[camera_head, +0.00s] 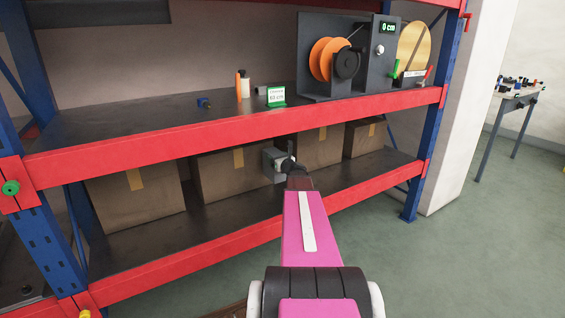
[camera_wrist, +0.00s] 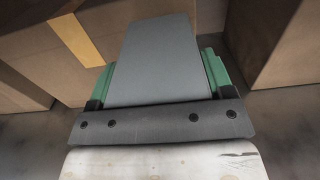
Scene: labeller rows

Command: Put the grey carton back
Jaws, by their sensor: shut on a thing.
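The grey carton (camera_wrist: 158,62) is between the green fingers of my gripper (camera_wrist: 157,92) in the wrist view, with its flat grey face toward the camera. My gripper is shut on it. In the head view the carton (camera_head: 269,165) shows in part beside my gripper (camera_head: 280,165), at the lower shelf (camera_head: 225,215) of the rack. It is in front of the gap between two brown boxes. Whether the carton touches the shelf cannot be told.
Brown boxes (camera_head: 135,197) stand along the lower shelf, with others (camera_head: 320,147) to the right. A red beam (camera_head: 240,130) runs above the arm's end. The upper shelf holds a labelling machine (camera_head: 345,60), a green-framed sign (camera_head: 276,97) and small bottles (camera_head: 243,86).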

